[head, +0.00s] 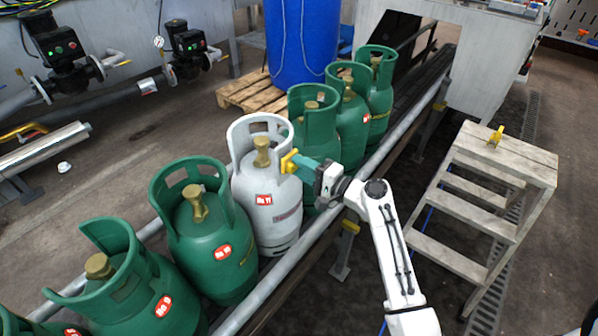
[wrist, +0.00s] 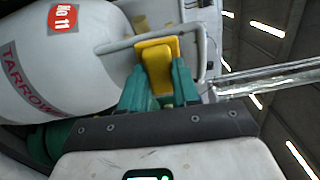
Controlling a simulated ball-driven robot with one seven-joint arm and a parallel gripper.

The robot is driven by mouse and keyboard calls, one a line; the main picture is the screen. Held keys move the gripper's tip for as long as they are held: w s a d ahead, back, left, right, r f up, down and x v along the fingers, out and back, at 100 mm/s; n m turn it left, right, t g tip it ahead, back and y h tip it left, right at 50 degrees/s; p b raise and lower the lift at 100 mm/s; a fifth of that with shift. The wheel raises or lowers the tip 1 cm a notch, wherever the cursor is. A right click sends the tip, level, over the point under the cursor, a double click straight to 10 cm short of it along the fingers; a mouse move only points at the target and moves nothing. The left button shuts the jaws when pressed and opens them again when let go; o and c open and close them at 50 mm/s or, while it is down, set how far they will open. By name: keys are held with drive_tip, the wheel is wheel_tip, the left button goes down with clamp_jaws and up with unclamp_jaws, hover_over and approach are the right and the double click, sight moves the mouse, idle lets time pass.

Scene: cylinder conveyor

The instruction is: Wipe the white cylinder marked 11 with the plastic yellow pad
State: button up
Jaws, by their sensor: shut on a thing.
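The white cylinder (head: 268,205) stands upright in the row on the conveyor, with a red label and a brass-coloured valve inside its collar. In the wrist view the white cylinder (wrist: 75,75) lies across the left side, and its red label reads No 11. My gripper (head: 299,164) is at the right side of its collar, its green fingers shut on the yellow pad (head: 289,161). In the wrist view the pad (wrist: 156,66) sits between the fingertips, in front of the collar. I cannot tell whether the pad touches the cylinder.
Green cylinders (head: 205,250) stand close on both sides of the white one. A conveyor rail (head: 290,281) runs along their near side. A wooden step stand (head: 530,163) with a yellow object (head: 495,137) on it is at right. A blue barrel (head: 302,40) stands on a pallet behind.

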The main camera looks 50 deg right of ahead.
drive_tip(key=d+b, duration=0.1)
drive_tip(key=d, duration=0.2)
drive_tip(key=shift+w, duration=0.15)
drive_tip(key=a+p, duration=0.2)
drive_tip(key=a, duration=0.4)
drive_tip(key=shift+a, duration=0.25)
idle(0.5)
drive_tip(key=shift+s, duration=0.2)
drive_tip(key=shift+s+d, duration=0.2)
drive_tip(key=shift+s, duration=1.3)
drive_tip(key=shift+s+d, duration=0.15)
drive_tip(key=shift+s, duration=1.3)
drive_tip(key=shift+s, duration=0.15)
